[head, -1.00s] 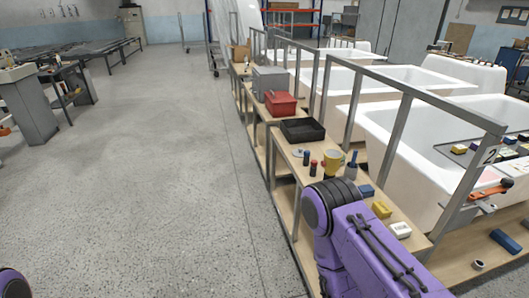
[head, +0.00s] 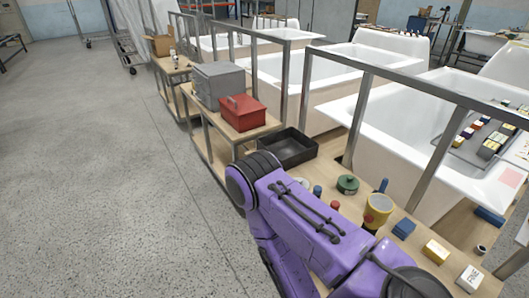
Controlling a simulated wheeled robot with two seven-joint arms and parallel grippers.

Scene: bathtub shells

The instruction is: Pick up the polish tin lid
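A round green tin (head: 347,184) with a small knob-like top stands on the wooden bench, left of the yellow mug (head: 378,210). It may be the polish tin; I cannot tell its lid apart from its body. A pale flat round piece (head: 303,183) lies further left, partly hidden by my purple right arm. My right arm crosses the lower middle of the head view, over the bench's near edge. Its gripper is not in view. My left gripper is not in view either.
Small blue (head: 403,228), yellow (head: 435,250) and white (head: 468,278) blocks stand along the bench. A black tray (head: 288,150), red box (head: 243,112) and grey box (head: 218,85) sit further back. Metal posts and white bathtubs (head: 400,140) stand behind. The floor at left is clear.

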